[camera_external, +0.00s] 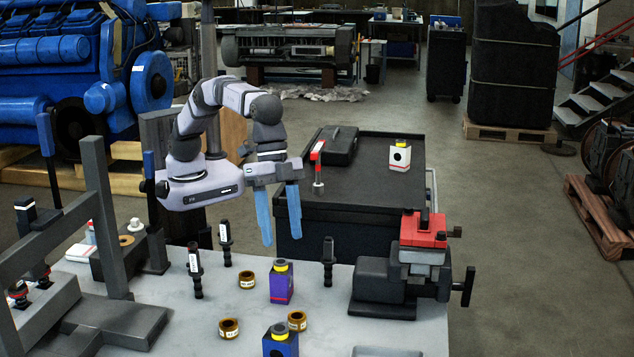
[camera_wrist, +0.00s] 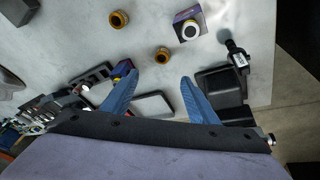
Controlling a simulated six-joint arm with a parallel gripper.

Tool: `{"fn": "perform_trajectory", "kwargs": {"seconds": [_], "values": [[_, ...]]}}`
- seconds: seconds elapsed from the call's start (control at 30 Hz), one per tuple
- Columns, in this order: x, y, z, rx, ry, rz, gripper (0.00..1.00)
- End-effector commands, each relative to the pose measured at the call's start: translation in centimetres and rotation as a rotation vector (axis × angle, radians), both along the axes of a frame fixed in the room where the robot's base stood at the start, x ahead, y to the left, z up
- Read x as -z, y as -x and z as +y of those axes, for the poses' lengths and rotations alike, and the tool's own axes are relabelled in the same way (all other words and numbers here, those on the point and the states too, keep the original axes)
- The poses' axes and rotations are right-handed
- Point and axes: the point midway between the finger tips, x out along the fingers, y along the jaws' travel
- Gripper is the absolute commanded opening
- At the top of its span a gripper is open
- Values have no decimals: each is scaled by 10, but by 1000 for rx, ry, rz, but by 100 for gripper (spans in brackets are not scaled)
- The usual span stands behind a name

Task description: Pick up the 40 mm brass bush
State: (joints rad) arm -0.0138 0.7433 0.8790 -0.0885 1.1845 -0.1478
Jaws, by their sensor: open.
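Three brass bushes with pale labels stand on the light bench in the external view: one at the back (camera_external: 247,280), one front left (camera_external: 228,328) and one front right (camera_external: 297,320). The label print is too small to read, so I cannot tell which is the 40 mm one. The wrist view shows two bushes, one upper left (camera_wrist: 119,19) and one (camera_wrist: 162,54) just beyond the fingertips. My gripper (camera_external: 281,238) is open and empty, blue fingers pointing down, above the bench's far side. Its fingers also show in the wrist view (camera_wrist: 160,76).
A purple box (camera_external: 281,284) and a blue box (camera_external: 280,341) stand close to the bushes. Several dark injectors (camera_external: 328,262) stand upright around them. A vise (camera_external: 400,275) is at the right. A grey tray (camera_wrist: 154,105) lies partly behind my fingers.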

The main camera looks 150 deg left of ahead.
Motion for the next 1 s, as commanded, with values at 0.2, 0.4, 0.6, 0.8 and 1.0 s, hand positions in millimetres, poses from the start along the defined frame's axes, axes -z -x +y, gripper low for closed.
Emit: {"fn": "perform_trajectory", "kwargs": {"seconds": [0.2,0.4,0.6,0.8,1.0], "values": [[18,37,15,-228,200,130,54],[27,82,25,-532,460,303,54],[19,131,28,-938,819,544,54],[1,155,29,-1206,1083,723,54],[-16,168,34,-1385,1282,857,54]]}}
